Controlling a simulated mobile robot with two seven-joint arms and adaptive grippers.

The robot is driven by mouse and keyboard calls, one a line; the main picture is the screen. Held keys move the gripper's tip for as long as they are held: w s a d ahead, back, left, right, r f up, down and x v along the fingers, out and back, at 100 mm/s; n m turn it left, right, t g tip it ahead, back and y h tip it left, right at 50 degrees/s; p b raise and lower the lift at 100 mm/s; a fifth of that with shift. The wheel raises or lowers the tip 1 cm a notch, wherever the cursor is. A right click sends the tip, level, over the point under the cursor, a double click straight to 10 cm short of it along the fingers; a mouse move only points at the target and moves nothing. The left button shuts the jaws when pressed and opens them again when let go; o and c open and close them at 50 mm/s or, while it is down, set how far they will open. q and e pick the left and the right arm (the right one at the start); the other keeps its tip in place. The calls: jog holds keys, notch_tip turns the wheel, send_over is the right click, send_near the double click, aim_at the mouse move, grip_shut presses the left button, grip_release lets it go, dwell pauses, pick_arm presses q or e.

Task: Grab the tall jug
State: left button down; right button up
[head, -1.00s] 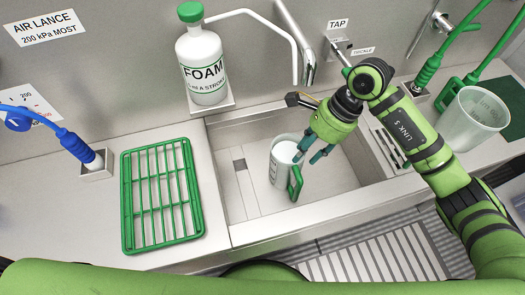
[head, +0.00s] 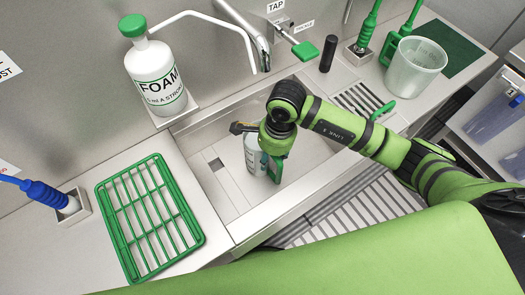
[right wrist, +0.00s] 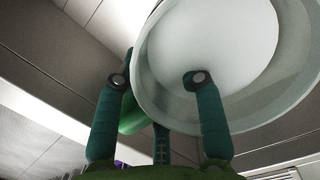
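The tall jug (head: 251,154) is pale, with a green handle (head: 274,170), and stands in the sink. My right gripper (head: 271,168) points down over its handle side and hides part of it. In the right wrist view, the jug's round mouth (right wrist: 235,40) fills the upper right, with part of the green handle (right wrist: 131,115) between my fingers. The right gripper's fingers (right wrist: 155,80) are apart. One overlaps the mouth and the other is to the left of the handle; I cannot tell whether they touch the jug. My left gripper is not in view.
A clear jug (head: 413,72) stands on the right counter. A foam bottle (head: 158,80) with a bent spout is behind the sink (head: 225,195). A green rack (head: 150,215) lies on the left counter. The tap (head: 262,52) overhangs the sink's back edge.

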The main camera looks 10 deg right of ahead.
jog(key=shift+a+f, duration=0.2)
jog(key=shift+f, duration=0.95)
grip_shut()
jog(key=shift+w+a+r, duration=0.1)
jog(key=shift+r, duration=0.05)
jog(key=shift+r, duration=0.25)
